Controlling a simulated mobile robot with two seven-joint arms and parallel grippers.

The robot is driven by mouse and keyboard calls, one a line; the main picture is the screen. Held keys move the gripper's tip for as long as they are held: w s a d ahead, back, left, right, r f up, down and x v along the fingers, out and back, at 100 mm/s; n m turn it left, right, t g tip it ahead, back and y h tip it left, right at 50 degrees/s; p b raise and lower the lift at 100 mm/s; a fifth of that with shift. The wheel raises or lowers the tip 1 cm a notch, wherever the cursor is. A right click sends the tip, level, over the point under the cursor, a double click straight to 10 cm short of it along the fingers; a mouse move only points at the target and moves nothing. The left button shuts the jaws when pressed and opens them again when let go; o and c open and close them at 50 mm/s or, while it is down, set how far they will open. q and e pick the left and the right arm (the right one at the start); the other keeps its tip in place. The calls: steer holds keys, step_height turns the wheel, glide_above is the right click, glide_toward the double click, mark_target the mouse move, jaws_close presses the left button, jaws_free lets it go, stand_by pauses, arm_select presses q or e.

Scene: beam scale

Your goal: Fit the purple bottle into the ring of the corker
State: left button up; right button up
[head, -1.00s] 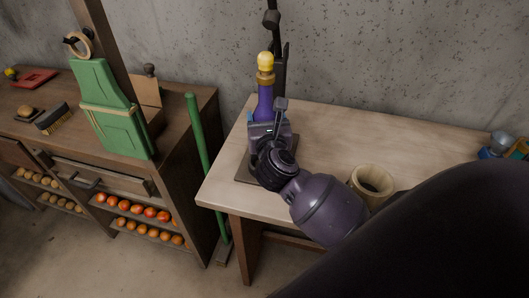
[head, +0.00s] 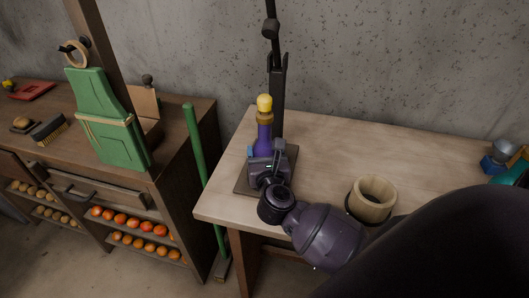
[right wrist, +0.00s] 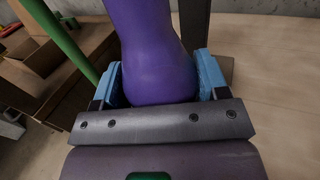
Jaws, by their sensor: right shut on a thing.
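The purple bottle (head: 264,136) has a yellow cap and a brown-gold neck. It is upright in the head view, and it also fills the middle of the right wrist view (right wrist: 150,50). My right gripper (head: 266,158) is shut on its lower part, with a blue pad on each side in the wrist view. The corker (head: 277,90) is a dark upright stand just behind the bottle, with a flat base plate (head: 243,182) on the table. The bottle is over or on this plate; its bottom and the corker's ring are hidden. My left gripper is out of view.
The wooden table (head: 330,145) is largely clear right of the corker. A hollow wooden cup (head: 372,199) stands near its front edge. A green pole (head: 197,150) stands left of the table, beside a cabinet (head: 185,135) with several fruits on its shelves.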

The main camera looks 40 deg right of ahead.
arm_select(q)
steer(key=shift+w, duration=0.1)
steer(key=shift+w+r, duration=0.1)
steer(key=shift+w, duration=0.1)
arm_select(e)
steer(key=o, duration=1.4)
steer(key=shift+f, duration=0.1)
steer(key=shift+o, duration=0.2)
steer(key=shift+s+a, duration=0.1)
steer(key=shift+s, duration=0.05)
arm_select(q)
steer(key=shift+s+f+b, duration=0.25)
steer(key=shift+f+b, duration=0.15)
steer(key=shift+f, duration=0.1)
arm_select(e)
steer(key=v, duration=1.1)
steer(key=shift+s, duration=0.3)
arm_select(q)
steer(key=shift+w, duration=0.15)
arm_select(e)
steer(key=shift+a, duration=0.15)
